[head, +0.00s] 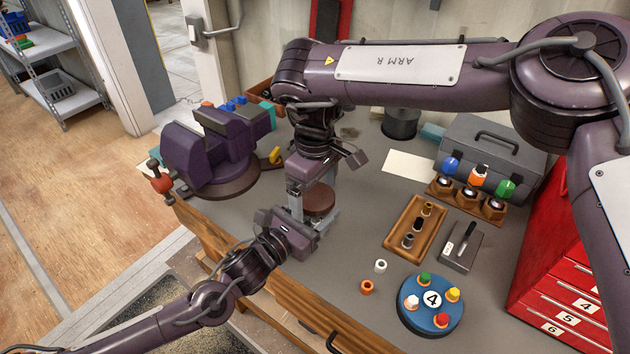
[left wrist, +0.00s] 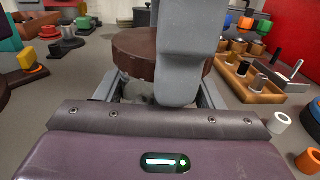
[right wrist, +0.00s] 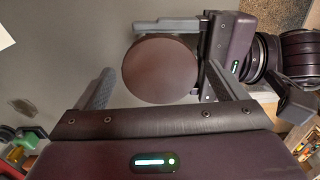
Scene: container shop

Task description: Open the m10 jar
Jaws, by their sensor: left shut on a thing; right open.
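The jar's round brown lid (head: 319,201) shows in the head view near the bench's front edge, left of centre. It also shows from above in the right wrist view (right wrist: 160,70) and from the side in the left wrist view (left wrist: 133,55). My left gripper (head: 318,219) is shut on the jar body (left wrist: 138,88), below the lid. Little of the body shows, and its label is not visible. My right gripper (head: 313,190) points down over the jar, open. In the right wrist view its fingers stand left and right of the lid; contact is not clear.
A purple vise (head: 212,150) stands left of the jar. A wooden tray (head: 416,229), a blue disc with coloured pegs (head: 430,318), small rings (head: 367,287), a grey toolbox (head: 490,150) and red drawers (head: 560,270) are to the right.

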